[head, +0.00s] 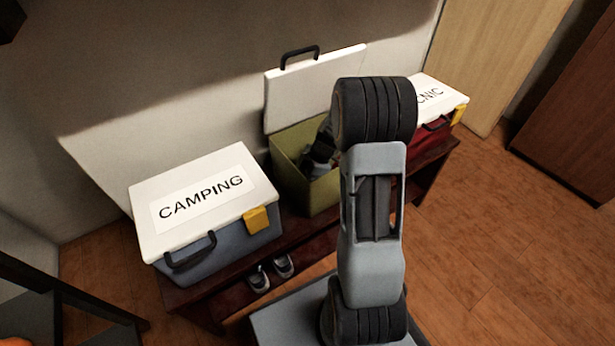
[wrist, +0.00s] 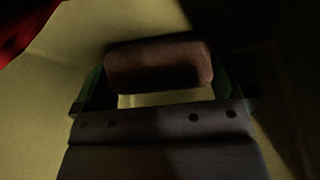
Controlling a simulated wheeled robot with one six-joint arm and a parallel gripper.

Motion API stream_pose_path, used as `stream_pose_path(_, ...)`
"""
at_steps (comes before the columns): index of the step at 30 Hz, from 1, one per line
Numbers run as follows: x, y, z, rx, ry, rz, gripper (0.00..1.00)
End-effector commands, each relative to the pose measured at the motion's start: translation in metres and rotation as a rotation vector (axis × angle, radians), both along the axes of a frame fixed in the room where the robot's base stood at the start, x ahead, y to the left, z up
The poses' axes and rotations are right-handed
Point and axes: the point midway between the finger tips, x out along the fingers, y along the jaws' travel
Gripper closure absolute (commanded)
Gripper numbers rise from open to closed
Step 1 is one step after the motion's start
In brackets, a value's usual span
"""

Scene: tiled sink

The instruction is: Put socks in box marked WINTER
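The middle box (head: 300,180) is olive green and stands open, its white lid (head: 316,88) raised against the wall. No writing shows on this lid from here. My gripper (head: 318,160) reaches down into this open box in the head view, partly hidden by my arm and the box wall. In the wrist view, a reddish-brown rolled bundle, seemingly the socks (wrist: 158,66), lies between the two fingertips of my gripper (wrist: 160,82). Both fingers appear to touch its ends. Yellow-green box walls surround it. The view is dark, so its height above the box floor is unclear.
A closed blue-grey box marked CAMPING (head: 203,200) stands left of the open box. A closed red box with a partly hidden label ending in CNIC (head: 432,98) stands to the right. All stand on a dark red bench (head: 290,247) with shoes (head: 270,272) below. Open wooden floor lies right.

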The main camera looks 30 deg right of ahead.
Motion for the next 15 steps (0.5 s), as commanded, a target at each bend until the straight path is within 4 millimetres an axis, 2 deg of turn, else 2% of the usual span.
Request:
stream_pose_path(8, 0.0, 0.0, 0.006, 0.0, 0.0, 0.0, 0.0)
stream_pose_path(15, -0.003, -0.016, 0.046, -0.001, -0.004, -0.001, 0.0)
